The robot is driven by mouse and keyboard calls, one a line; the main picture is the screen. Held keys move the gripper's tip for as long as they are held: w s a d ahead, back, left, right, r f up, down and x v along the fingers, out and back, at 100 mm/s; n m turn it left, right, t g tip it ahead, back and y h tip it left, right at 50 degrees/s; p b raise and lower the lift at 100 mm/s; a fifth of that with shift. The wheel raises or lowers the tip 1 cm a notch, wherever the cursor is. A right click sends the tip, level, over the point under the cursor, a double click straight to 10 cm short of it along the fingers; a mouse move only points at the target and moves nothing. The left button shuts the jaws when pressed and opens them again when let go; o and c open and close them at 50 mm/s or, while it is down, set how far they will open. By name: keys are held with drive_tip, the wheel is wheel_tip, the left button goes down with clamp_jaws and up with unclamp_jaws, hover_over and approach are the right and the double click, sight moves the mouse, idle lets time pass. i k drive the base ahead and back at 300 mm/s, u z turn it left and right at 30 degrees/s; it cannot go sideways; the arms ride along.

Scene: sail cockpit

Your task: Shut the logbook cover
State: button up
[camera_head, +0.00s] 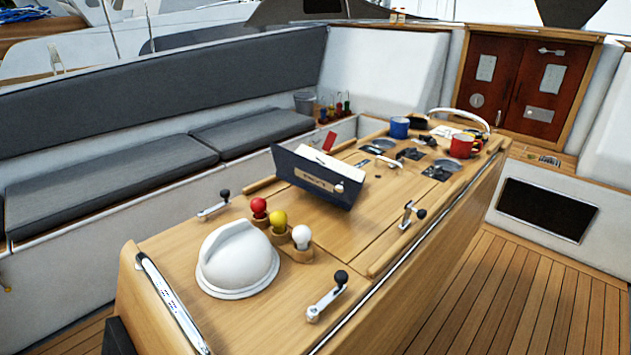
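The logbook (318,175) stands on the wooden cockpit table, near the middle of the picture. Its dark navy cover is raised and tilted, with its outer face towards me. A pale label plate and a small round light knob show on the cover. White pages show above and behind the cover's upper edge. The rest of the pages and the hinge are hidden behind the cover. My gripper is not in view.
On the table (200,325), a white dome (237,260) and red, yellow and white balls (279,219) stand nearer. Metal cranks (327,297) sit along the edges. Blue (400,127) and red (462,146) mugs stand at the far end. Bare wood lies right of the logbook.

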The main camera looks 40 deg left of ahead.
sight(333, 183)
drive_tip(key=u, duration=0.25)
drive_tip(key=i, duration=0.6)
drive_tip(key=u, duration=1.7)
